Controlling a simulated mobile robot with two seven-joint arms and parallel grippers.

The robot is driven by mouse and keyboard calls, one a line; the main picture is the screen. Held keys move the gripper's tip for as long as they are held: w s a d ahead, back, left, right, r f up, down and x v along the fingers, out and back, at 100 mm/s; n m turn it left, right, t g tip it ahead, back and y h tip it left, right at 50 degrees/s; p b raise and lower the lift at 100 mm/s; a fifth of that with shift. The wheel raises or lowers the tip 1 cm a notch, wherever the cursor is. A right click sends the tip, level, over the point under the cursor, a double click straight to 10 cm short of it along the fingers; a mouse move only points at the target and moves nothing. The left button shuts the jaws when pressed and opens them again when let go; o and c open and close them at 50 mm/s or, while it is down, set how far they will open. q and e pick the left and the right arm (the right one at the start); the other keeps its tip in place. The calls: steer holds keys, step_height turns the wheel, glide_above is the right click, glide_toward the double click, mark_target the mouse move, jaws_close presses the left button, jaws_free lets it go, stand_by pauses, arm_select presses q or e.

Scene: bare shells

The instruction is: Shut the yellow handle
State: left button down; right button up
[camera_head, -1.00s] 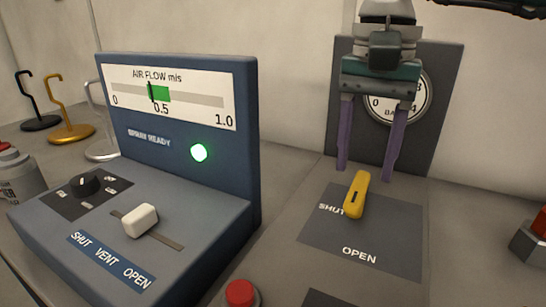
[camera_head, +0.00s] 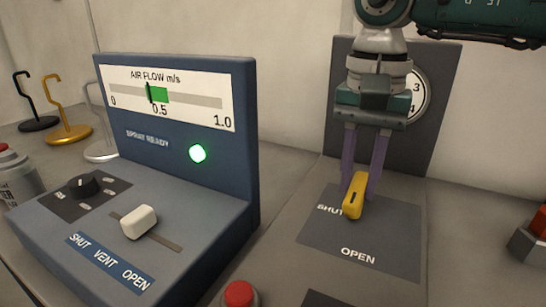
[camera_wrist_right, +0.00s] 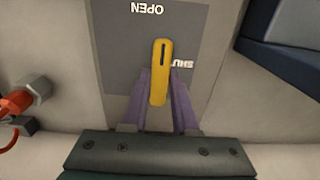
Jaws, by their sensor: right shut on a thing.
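The yellow handle (camera_head: 354,196) sits on a dark grey plate (camera_head: 318,240) marked SHUT and OPEN. In the head view it points toward the viewer, slightly tilted, beside the SHUT lettering and above OPEN. My right gripper (camera_head: 359,192) reaches down from above with its purple fingers on either side of the handle's far part, shut on it. In the right wrist view the handle (camera_wrist_right: 161,72) lies between the two finger ends (camera_wrist_right: 160,85), its slotted end toward the OPEN word. My left gripper is not in view.
A blue-grey air flow console (camera_head: 180,232) with a white slider (camera_head: 138,222) and a green lamp (camera_head: 198,153) stands at left. A round gauge (camera_head: 418,98) is behind my right gripper. A red button (camera_head: 239,293) is at the front; hooks (camera_head: 68,110) stand far left.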

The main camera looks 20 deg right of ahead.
jaws_close()
steer(key=shift+m, duration=0.3)
steer(key=m, duration=0.3)
steer(key=shift+m, duration=0.3)
steer(key=m, duration=0.4)
steer(key=shift+m+b, duration=0.3)
steer(key=m, duration=0.4)
steer(key=shift+r, duration=0.1)
steer(key=shift+m+p, duration=0.4)
steer(key=shift+m, duration=2.1)
